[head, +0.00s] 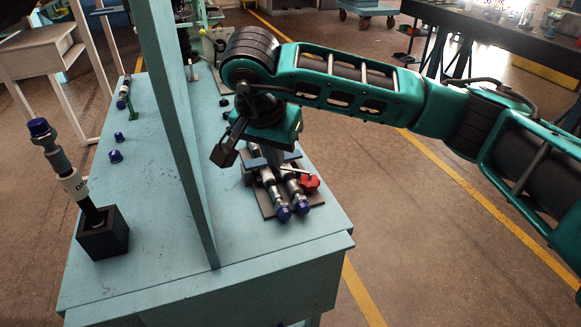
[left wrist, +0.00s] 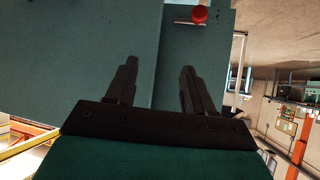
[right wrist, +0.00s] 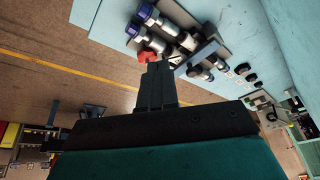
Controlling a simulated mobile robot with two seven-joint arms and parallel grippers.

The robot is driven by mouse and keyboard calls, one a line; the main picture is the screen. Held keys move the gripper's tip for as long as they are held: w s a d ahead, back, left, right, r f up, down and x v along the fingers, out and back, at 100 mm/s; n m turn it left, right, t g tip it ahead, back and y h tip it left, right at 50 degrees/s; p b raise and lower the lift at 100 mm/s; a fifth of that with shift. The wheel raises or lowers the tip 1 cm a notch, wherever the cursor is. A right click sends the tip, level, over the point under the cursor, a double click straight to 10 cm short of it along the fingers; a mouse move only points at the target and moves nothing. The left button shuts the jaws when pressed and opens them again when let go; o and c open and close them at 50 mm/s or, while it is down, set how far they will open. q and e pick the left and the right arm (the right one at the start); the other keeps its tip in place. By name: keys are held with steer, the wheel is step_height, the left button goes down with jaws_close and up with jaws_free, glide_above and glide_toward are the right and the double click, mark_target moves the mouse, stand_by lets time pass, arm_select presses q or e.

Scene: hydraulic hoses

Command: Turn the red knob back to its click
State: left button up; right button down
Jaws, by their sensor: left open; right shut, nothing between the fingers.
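The red knob (head: 309,183) sits at the right side of a dark plate (head: 318,200) on the light-blue bench. It also shows in the right wrist view (right wrist: 147,57), just beyond the fingertips. My right gripper (right wrist: 157,66) is shut and empty, its tips close to the knob; I cannot tell whether they touch it. In the head view the right hand is above the plate, and its fingertips are hard to make out. My left gripper (left wrist: 158,64) is open and empty, seen only in the left wrist view.
Couplings with blue caps (head: 283,214) lie beside the knob. A tall light-blue panel (head: 178,120) divides the bench. On its left a hose end stands in a black block (head: 103,237). The left wrist view shows a red round part (left wrist: 199,14) on a dark teal surface.

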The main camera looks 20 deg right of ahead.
steer(key=n, duration=0.1)
glide_toward(310, 182)
steer(key=a+f, duration=0.4)
steer(key=a, duration=0.1)
steer(key=shift+w+a+f, duration=0.15)
steer(key=shift+w+f, duration=0.1)
steer(key=shift+w+d+f+p, duration=0.15)
steer(key=shift+w+d+p, duration=0.2)
steer(key=shift+w+d, duration=0.85)
steer(key=shift+w, duration=0.6)
arm_select(q)
steer(key=shift+r, duration=0.35)
steer(key=shift+w+a, duration=0.1)
arm_select(e)
steer(key=shift+w, duration=0.1)
steer(key=shift+a, duration=0.1)
arm_select(q)
steer(key=shift+w+a+f+h, duration=0.2)
steer(key=shift+a+h, duration=0.1)
steer(key=shift+a, duration=0.1)
